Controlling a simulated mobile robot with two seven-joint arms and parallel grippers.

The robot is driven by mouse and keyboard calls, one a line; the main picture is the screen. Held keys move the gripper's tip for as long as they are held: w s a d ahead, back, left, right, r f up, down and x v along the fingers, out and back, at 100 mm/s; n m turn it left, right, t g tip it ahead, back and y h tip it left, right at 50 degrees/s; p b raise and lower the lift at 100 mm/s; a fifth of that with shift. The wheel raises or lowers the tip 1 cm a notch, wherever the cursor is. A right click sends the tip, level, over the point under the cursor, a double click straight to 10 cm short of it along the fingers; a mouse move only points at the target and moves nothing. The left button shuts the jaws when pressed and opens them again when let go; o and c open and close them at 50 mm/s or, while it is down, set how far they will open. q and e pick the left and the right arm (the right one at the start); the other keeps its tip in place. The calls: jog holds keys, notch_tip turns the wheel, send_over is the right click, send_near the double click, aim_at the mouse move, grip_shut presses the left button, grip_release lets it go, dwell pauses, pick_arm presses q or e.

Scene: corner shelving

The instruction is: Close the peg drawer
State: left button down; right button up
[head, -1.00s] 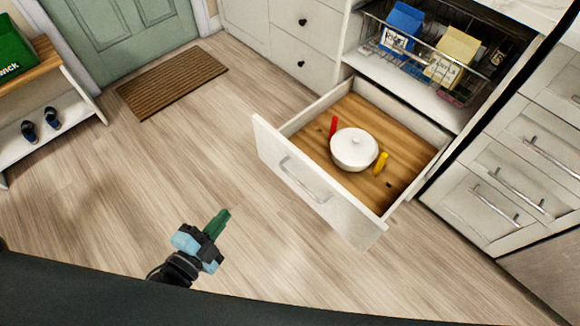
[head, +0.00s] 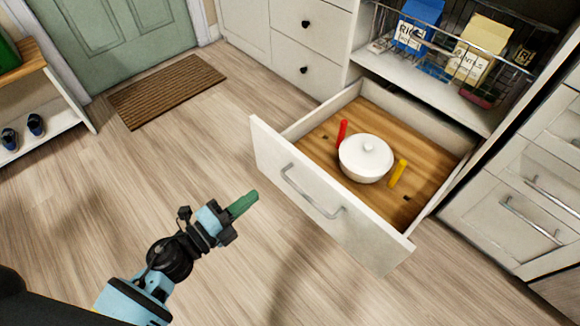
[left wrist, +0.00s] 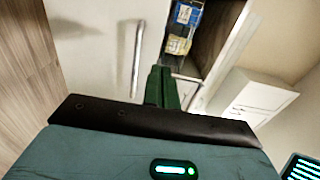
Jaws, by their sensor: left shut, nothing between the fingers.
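The peg drawer (head: 330,212) is pulled far out of its cabinet, low over the floor. Its white front has a long metal handle (head: 308,193). On its wooden bottom stand a white lidded pot (head: 365,160), a red peg (head: 342,132) and a yellow peg (head: 398,173). My left gripper (head: 246,202), with green fingers, is shut and empty, apart from the drawer front and to its left. In the left wrist view the shut fingers (left wrist: 161,88) point towards the drawer front (left wrist: 95,50), with the handle (left wrist: 137,60) left of them. My right gripper is not in view.
Above the drawer, a wire basket (head: 465,50) holds a blue box and a yellow box. Closed drawers (head: 530,195) stand to the right. A brown doormat (head: 167,90) lies by the green door. The floor left of the drawer is clear.

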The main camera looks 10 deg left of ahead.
aim_at(299, 160)
pick_arm(q)
jog(key=b+x, duration=0.1)
jog(key=x, duration=1)
jog(key=shift+w+d+b, duration=0.1)
jog(key=shift+w+b, duration=0.1)
jog(key=shift+b, duration=0.1)
jog(key=shift+w+d, duration=0.2)
jog(key=shift+w, duration=0.1)
jog(key=shift+w+d, duration=0.2)
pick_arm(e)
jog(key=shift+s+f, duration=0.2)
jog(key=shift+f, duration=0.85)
